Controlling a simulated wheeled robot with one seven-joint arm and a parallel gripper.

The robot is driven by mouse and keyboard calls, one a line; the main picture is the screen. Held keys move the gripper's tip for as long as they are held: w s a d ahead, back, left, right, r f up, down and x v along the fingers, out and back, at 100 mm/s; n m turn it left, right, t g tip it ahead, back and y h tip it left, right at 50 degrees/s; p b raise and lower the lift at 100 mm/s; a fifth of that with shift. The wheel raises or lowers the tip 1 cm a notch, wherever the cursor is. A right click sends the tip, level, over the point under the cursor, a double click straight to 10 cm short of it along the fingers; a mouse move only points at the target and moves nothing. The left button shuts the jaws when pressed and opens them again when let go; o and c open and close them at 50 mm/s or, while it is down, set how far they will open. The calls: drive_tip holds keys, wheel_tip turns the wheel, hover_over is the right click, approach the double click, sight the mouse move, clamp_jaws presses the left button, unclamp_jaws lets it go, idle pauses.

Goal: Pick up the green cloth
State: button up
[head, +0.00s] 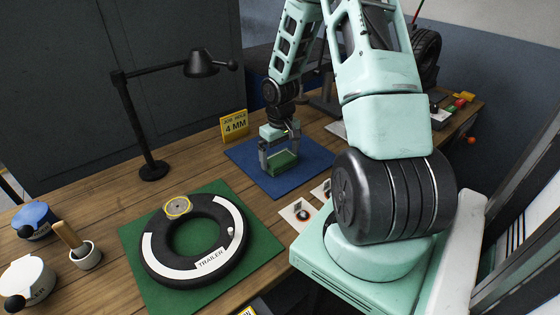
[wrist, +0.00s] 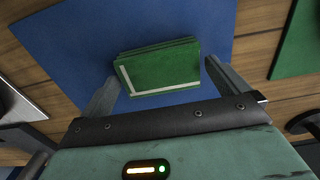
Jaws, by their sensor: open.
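The green cloth (wrist: 160,68) is a folded, layered block with a pale L-shaped line on its top. It lies on a blue mat (head: 308,155); the head view shows it as a small green patch (head: 284,162) partly hidden by my fingers. My gripper (head: 278,157) is over it with its jaws apart. In the wrist view my gripper (wrist: 160,82) has one finger on each side of the cloth's near part, with small gaps. I cannot tell the exact height of the fingertips above the mat.
A black tyre ring (head: 160,262) marked TRAILER lies on a green mat (head: 133,238) at front left. A yellow sign (head: 234,125) reading 4 MM stands behind the blue mat. A black desk lamp (head: 135,120) stands at left. Small cards (head: 298,213) lie right of the tyre.

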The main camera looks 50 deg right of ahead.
sight(280, 158)
drive_tip(key=shift+f, duration=0.8)
drive_tip(key=c, duration=0.7)
wheel_tip(280, 158, up, 10)
drive_tip(key=shift+o, duration=0.4)
